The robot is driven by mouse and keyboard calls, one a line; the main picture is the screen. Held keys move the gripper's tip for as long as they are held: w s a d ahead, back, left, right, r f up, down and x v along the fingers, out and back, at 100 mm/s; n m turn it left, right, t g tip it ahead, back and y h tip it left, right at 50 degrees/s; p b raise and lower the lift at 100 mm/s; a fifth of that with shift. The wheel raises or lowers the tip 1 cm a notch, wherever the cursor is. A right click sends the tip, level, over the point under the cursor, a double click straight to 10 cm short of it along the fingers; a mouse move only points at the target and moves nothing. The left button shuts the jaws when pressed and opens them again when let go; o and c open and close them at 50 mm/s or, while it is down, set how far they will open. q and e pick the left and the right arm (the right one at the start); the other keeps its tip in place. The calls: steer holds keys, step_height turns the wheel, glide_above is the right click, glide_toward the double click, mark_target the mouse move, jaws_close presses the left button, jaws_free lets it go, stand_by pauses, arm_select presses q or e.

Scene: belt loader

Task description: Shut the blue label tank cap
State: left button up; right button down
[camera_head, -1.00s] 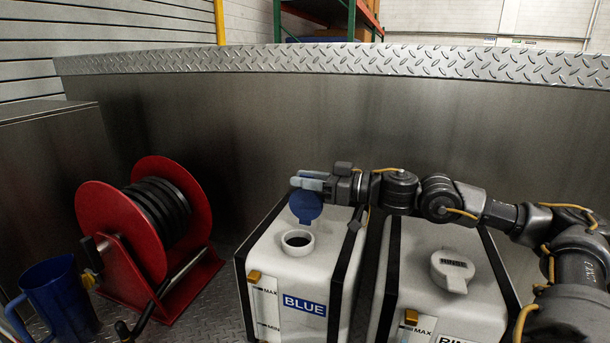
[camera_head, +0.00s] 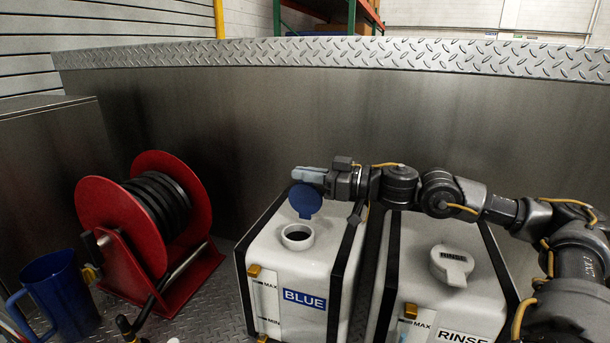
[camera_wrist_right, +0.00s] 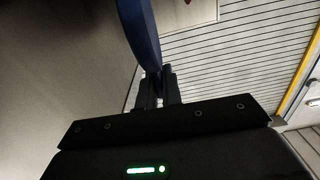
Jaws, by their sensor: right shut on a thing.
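The tank with the BLUE label (camera_head: 304,300) stands in the middle of the head view, its round white filler neck (camera_head: 297,236) open on top. The blue cap (camera_head: 305,202) is swung up, nearly upright, behind the neck and apart from its opening. My right gripper (camera_head: 309,175) reaches in from the right and is shut on the upper edge of the cap. In the right wrist view, the cap (camera_wrist_right: 140,32) shows edge-on, running up from the fingers (camera_wrist_right: 159,88). The fingers partly hide where they grip it. My left gripper is out of view.
The RINSE tank (camera_head: 462,339) stands close on the right, its pale cap (camera_head: 452,266) down on top. A red hose reel (camera_head: 118,222) and a blue jug (camera_head: 62,300) stand to the left. A metal wall (camera_head: 250,120) runs behind.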

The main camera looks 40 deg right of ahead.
mark_target(297, 193)
steer(key=s+a+f+n+b, duration=0.1)
steer(key=s+a+n+b, duration=0.2)
steer(key=a+n, duration=0.2)
steer(key=shift+s+f+n, duration=0.2)
steer(key=shift+n, duration=0.6)
steer(key=c, duration=1.6)
jaws_free()
steer(key=shift+o, duration=0.2)
steer(key=shift+d, duration=0.1)
